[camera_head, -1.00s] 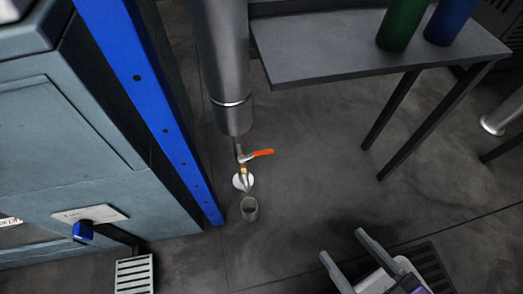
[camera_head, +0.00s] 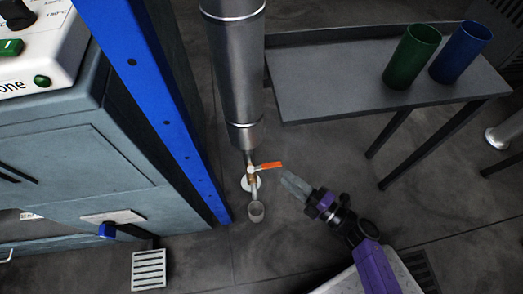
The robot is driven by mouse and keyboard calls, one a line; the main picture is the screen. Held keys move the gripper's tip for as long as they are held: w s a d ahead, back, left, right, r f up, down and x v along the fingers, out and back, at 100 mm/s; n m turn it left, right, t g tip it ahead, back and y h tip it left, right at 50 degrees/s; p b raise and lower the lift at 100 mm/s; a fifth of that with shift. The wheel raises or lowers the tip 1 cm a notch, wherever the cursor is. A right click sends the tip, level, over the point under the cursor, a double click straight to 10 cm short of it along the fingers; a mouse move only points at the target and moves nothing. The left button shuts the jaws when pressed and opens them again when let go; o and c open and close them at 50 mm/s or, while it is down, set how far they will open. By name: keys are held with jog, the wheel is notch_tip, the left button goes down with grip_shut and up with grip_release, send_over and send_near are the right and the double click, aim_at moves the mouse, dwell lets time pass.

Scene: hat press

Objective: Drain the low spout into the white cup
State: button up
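A grey vertical pipe (camera_head: 234,75) ends low in a small brass spout (camera_head: 251,180) with a valve. Its orange lever (camera_head: 268,166) points right, across the pipe. A white disc (camera_head: 245,183) shows behind the spout. My gripper (camera_head: 283,178) reaches in from the lower right, its two grey fingers slightly apart and empty. The fingertips are close to the lever's free end, just below and right of it in the picture, with no clear contact.
A blue upright post (camera_head: 150,110) and a grey-green machine (camera_head: 80,150) stand to the left. A dark table (camera_head: 350,90) with a green cylinder (camera_head: 412,57) and a blue cylinder (camera_head: 461,52) is at the upper right. A floor grate (camera_head: 149,270) lies lower left. Floor between is clear.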

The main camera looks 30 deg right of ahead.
aim_at(268, 166)
jog(key=w, duration=0.1)
jog(key=w+n, duration=0.1)
jog(key=w+y, duration=0.1)
jog(key=shift+d+f+n+g, duration=0.15)
jog(key=shift+f+n+g, duration=0.2)
jog(key=shift+n+g, duration=0.05)
jog(key=b+x, duration=0.1)
jog(key=x, duration=0.7)
jog(key=shift+f, duration=0.2)
jog(key=shift+w, duration=0.1)
grip_shut()
dwell(0.6)
